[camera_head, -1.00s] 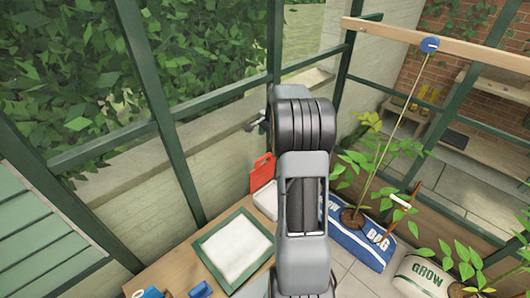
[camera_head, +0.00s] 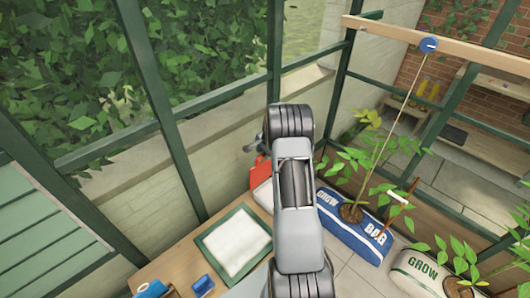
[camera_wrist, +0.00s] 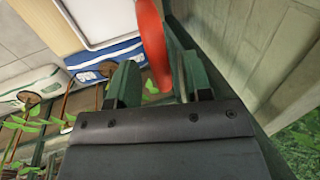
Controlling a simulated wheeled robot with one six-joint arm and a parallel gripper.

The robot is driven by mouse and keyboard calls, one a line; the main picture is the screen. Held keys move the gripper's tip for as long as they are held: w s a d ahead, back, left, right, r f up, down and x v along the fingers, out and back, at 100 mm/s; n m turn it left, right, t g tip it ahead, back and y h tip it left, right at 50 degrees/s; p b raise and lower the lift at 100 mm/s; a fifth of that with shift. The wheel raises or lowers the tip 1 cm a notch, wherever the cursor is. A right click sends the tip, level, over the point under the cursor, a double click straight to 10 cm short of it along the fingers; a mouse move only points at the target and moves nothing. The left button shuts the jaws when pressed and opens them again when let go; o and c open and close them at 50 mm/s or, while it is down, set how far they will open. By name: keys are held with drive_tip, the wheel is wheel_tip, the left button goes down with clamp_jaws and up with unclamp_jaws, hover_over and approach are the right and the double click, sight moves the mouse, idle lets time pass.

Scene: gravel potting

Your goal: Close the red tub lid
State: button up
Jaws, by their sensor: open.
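The red tub lid (camera_head: 258,171) stands raised at the back of the workbench, partly hidden by my arm in the head view. In the wrist view, the lid shows as a narrow red strip (camera_wrist: 153,40), nearly edge-on. It reaches down into the gap between the two dark green fingers of my gripper (camera_wrist: 160,82). The fingers are apart; I cannot tell whether either touches the lid. A pale tub (camera_head: 262,195) sits below the lid in the head view, mostly hidden behind my arm.
A green-framed white tray (camera_head: 207,238) lies on the wooden bench (camera_head: 180,262) in front of the tub. Blue items (camera_head: 203,285) sit at the bench's near edge. A blue-and-white grow bag (camera_head: 348,231) with a staked plant stands right of my arm. Greenhouse frame bars (camera_head: 166,110) rise behind.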

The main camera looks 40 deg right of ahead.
drive_tip(key=shift+w+f, duration=0.1)
drive_tip(key=shift+f, duration=0.1)
drive_tip(key=shift+c, duration=0.3)
clamp_jaws()
